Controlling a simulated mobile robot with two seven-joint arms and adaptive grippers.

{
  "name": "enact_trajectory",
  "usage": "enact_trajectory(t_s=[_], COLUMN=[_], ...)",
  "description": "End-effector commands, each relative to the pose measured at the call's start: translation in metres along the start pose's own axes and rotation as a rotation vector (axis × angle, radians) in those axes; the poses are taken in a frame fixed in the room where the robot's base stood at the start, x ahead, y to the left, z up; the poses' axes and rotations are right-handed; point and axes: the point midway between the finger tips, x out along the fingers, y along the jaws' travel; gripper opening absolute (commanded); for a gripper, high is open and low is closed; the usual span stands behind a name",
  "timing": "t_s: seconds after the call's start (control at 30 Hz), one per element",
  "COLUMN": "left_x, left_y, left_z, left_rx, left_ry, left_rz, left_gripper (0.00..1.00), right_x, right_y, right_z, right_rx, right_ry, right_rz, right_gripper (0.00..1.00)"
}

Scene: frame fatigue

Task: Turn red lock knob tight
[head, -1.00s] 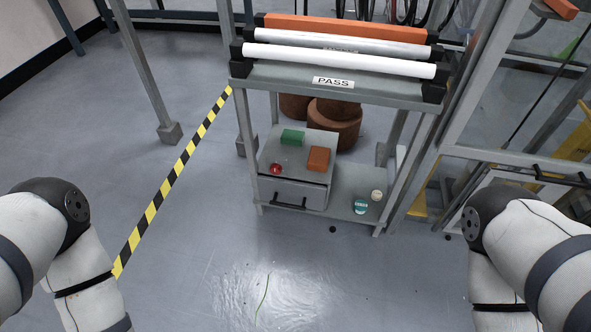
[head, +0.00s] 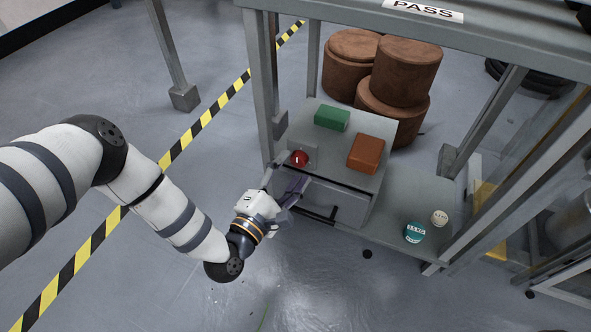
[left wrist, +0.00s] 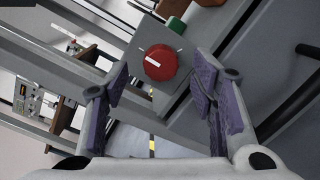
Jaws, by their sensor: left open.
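The red lock knob (head: 299,158) is on a small grey block at the left front of the grey drawer cabinet's top. In the left wrist view the knob (left wrist: 160,63) shows a white line on its face, tilted from level, and sits ahead between the two fingers. My left gripper (head: 283,180) is open and empty, just in front of the knob, its purple-padded fingers (left wrist: 162,105) apart on either side and not seen touching it. My right gripper is not in view.
A green block (head: 332,118) and an orange-brown block (head: 366,154) lie on the cabinet top near the knob. A dark drawer handle (head: 318,213) is below. A teal weight (head: 415,232) and a cream one (head: 439,218) stand on the lower shelf.

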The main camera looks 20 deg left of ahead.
Motion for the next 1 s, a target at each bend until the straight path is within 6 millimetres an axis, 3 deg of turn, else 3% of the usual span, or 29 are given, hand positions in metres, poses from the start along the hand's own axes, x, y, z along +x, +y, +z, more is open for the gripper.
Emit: enact_trajectory(t_s=[0.13,0.4,0.6,0.63,1.0], left_x=[0.015,0.017,0.017,0.017,0.017], left_y=[-0.002,0.000,-0.001,0.000,0.001], left_z=[0.000,0.001,0.001,0.001,0.001], left_rx=[0.000,0.000,0.000,0.000,0.055], left_ry=[-0.001,0.000,0.000,0.000,0.002], left_rz=[-0.002,-0.002,-0.002,-0.002,-0.006], left_gripper=[0.52,0.52,0.06,0.03,0.04], right_x=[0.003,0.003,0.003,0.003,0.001], right_y=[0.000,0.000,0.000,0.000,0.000], right_z=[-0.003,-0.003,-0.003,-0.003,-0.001], right_rx=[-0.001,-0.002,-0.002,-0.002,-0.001], right_ry=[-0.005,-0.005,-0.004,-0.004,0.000], right_rz=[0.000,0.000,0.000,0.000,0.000], right_gripper=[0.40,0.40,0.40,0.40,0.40])
